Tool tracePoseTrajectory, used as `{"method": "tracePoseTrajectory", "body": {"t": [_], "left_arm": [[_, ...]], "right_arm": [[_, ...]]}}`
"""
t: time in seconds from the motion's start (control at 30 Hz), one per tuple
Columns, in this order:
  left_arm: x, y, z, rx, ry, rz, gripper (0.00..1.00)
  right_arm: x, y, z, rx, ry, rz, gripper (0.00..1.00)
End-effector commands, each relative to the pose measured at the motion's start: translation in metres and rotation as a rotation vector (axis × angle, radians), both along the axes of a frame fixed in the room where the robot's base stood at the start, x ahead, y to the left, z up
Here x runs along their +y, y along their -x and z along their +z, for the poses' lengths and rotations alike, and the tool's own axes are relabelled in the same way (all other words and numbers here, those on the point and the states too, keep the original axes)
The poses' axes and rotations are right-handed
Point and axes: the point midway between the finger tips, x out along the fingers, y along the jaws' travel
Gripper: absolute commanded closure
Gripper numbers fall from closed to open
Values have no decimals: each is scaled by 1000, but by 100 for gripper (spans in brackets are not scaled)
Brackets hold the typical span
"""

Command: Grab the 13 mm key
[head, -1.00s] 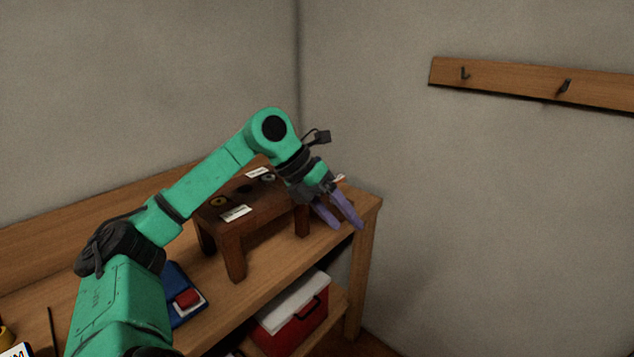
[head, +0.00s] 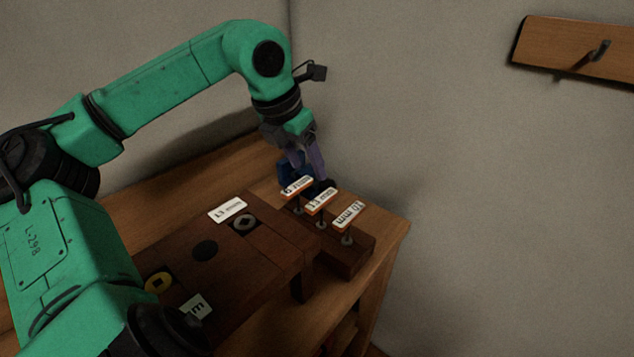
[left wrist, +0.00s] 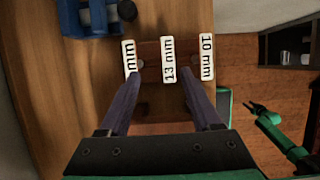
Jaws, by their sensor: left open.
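The 13 mm key (head: 321,201) stands upright in a dark wooden block (head: 348,262), its white-labelled orange top facing up. It is the middle of three keys, between the 10 mm key (head: 348,215) and another (head: 297,187) whose number is hard to read. My left gripper (head: 308,165), with purple fingers, is open and empty behind the row. In the left wrist view its fingers (left wrist: 161,80) point towards the block, and the 13 mm label (left wrist: 168,60) appears between the fingertips. My right gripper (left wrist: 262,110) shows small at the right of that view; its jaws are unclear.
A dark wooden stand (head: 225,265) with round inserts and white labels stands in front of the keys. A blue object (left wrist: 90,15) with a dark round part lies near the block. The neighbouring keys leave narrow gaps. A wall rail with a hook (head: 575,50) is at right.

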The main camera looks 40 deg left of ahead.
Motion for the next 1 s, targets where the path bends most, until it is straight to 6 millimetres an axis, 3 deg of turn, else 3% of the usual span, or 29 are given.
{"method": "tracePoseTrajectory", "body": {"t": [0.33,0.8,1.0], "left_arm": [[-1,-28,-70,8,2,-2,35],[-3,-47,-127,8,-1,0,35],[-3,-52,-134,1,1,0,35]], "right_arm": [[-24,32,17,52,34,-6,50],[-7,13,32,20,10,-4,50],[-8,15,31,24,11,-3,50]]}}
